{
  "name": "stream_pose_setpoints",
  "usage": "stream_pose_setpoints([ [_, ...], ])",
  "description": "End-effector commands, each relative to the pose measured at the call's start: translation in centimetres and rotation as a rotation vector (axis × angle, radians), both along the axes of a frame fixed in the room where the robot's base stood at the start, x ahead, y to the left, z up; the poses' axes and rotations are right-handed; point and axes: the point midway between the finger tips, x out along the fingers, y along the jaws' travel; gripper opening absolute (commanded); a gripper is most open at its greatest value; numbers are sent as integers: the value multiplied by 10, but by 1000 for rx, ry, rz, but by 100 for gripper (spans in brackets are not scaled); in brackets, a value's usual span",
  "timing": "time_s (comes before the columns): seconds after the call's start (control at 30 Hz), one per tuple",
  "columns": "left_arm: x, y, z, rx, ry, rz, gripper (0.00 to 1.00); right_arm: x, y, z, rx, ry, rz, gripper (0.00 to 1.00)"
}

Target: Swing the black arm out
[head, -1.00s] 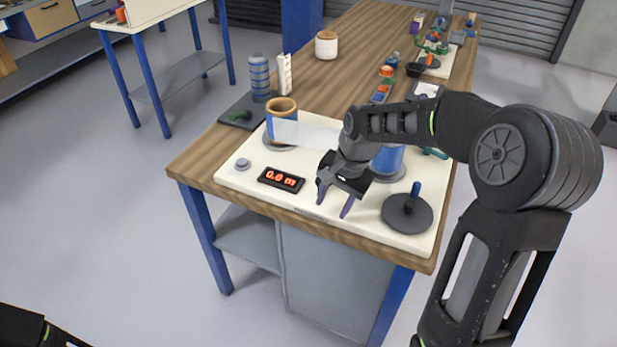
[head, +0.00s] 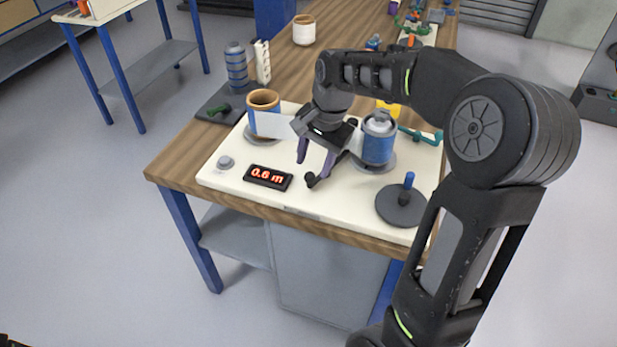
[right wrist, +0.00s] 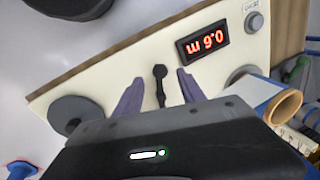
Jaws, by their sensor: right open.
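The black arm is a short dark lever with a round knob (head: 311,181) on the cream board (head: 230,184), just right of the counter. In the right wrist view the black arm (right wrist: 160,88) lies between my purple fingers, with space visible on both sides. My right gripper (head: 314,167) is open above the board, and its fingertips (right wrist: 160,73) straddle the arm in that view. I cannot tell how high they are above it. Part of the arm is hidden behind a finger in the head view.
The counter (head: 267,177) reads 0.6 m. A left roll (head: 263,99) with a brown core and a blue-wrapped right roll (head: 378,147) stand behind my gripper, with pale film between them. A black crank disc (head: 401,208) with a blue handle is at right; a grey knob (head: 225,162) is at left.

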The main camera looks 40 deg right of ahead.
Motion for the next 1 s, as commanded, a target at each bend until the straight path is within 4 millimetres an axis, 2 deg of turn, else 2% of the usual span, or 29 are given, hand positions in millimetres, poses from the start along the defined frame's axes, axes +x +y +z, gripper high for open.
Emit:
stream_pose_setpoints([
  [0.3, 0, 0, 3, 0, 0, 0, 0, 8, 4, -48, 2, 4, 1, 47],
  [0.43, 0, 0, 3, 0, 0, 0, 0, 10, 5, -61, 1, 3, 0, 47],
  [0.77, 0, 0, 3, 0, 0, 0, 0, 11, 5, -65, 0, 0, 0, 47],
  [1.0, 0, 0, 3, 0, 0, 0, 0, 11, 5, -65, 0, 0, 0, 28],
])
